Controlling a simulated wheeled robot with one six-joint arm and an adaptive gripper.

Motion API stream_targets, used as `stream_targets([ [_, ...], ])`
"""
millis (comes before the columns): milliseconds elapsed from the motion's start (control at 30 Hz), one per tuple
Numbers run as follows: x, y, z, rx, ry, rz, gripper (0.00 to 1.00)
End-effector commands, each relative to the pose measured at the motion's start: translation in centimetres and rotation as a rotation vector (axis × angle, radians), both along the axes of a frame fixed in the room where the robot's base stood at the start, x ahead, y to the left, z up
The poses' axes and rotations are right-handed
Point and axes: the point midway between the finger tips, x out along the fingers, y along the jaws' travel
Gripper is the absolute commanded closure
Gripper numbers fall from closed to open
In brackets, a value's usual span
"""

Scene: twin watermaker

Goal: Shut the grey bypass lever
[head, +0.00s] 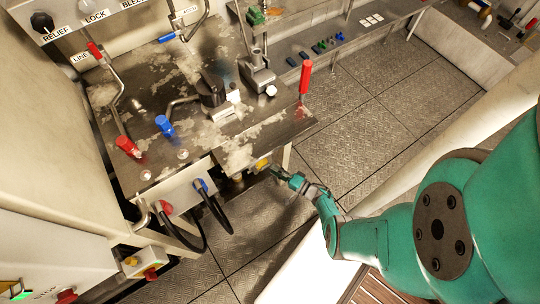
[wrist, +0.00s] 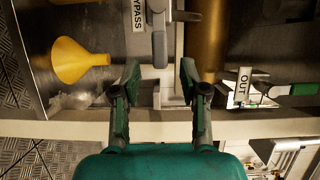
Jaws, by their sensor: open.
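In the wrist view the grey bypass lever (wrist: 159,45) runs down the picture beside a white BYPASS label (wrist: 139,14). Its upper part meets fittings at the top edge, partly cut off. My gripper (wrist: 160,80) is open and empty, with one finger to each side of the lever's line. The lever's end lies just above the gap between the fingertips, and I see no clear contact. In the head view my gripper (head: 281,174) is at the bench's front edge, low down. I cannot make out the bypass lever there.
A yellow funnel (wrist: 78,62) is left of my gripper. A brass cylinder (wrist: 207,40) stands to the right, then an OUT label (wrist: 244,84) and a green-handled lever (wrist: 300,90). The metal bench (head: 210,140) carries red and blue handles. Floor plates (head: 370,110) to the right are clear.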

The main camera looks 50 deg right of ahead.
Motion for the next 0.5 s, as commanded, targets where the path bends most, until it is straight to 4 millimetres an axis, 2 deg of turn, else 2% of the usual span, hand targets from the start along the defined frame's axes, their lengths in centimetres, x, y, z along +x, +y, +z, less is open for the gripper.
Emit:
stream_targets([
  [200, -2.1, -0.3, 0.0, 0.0, 0.001, -0.002, 0.56],
  [500, -3.0, -0.3, 0.0, 0.0, 0.001, 0.001, 0.56],
])
